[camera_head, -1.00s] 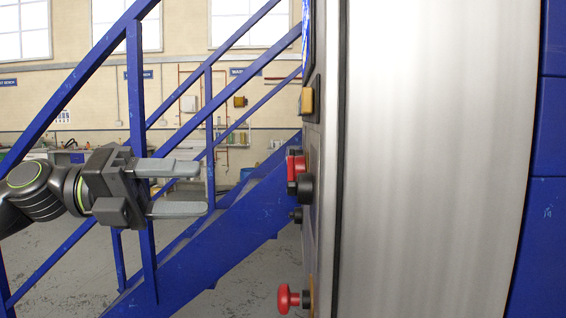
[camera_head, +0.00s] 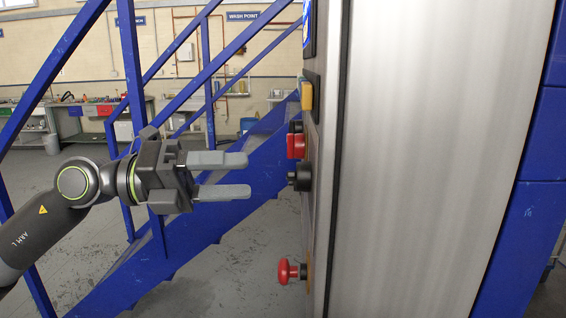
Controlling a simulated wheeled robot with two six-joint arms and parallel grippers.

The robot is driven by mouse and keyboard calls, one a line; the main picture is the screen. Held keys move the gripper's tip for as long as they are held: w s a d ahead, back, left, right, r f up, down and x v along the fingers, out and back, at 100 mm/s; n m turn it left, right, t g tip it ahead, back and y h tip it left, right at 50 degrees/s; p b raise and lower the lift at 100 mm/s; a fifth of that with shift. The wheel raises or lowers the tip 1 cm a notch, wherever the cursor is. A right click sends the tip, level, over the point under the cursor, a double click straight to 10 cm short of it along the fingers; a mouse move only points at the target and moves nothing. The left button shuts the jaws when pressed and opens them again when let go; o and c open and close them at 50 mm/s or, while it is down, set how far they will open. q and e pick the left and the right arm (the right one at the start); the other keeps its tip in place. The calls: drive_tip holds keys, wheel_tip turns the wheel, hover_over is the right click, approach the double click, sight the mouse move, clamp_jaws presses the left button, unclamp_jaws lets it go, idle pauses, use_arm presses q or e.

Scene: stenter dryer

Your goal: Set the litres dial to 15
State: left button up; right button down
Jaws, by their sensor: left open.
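The control panel (camera_head: 312,210) is seen nearly edge-on, so no dial face or litres marking can be read. A black knob (camera_head: 300,177) sticks out from it to the left, just below a red control (camera_head: 296,146). I cannot tell for certain whether this knob is the litres dial. My left gripper (camera_head: 247,175) is open and empty, its two grey fingers one above the other and pointing right. In the picture it is level with the black knob, with a gap between fingertips and knob. My right gripper does not show.
A red mushroom button (camera_head: 287,271) sticks out lower on the panel, and a yellow control (camera_head: 306,96) sits above. Blue stairs with railings (camera_head: 235,180) stand behind my left arm. A large steel casing (camera_head: 430,150) fills the right.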

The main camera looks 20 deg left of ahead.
sight(298, 177)
use_arm(q)
drive_tip(key=p+x, duration=0.3)
drive_tip(key=x, duration=0.4)
drive_tip(key=shift+w+d, duration=0.15)
drive_tip(key=shift+d, duration=0.05)
idle(0.3)
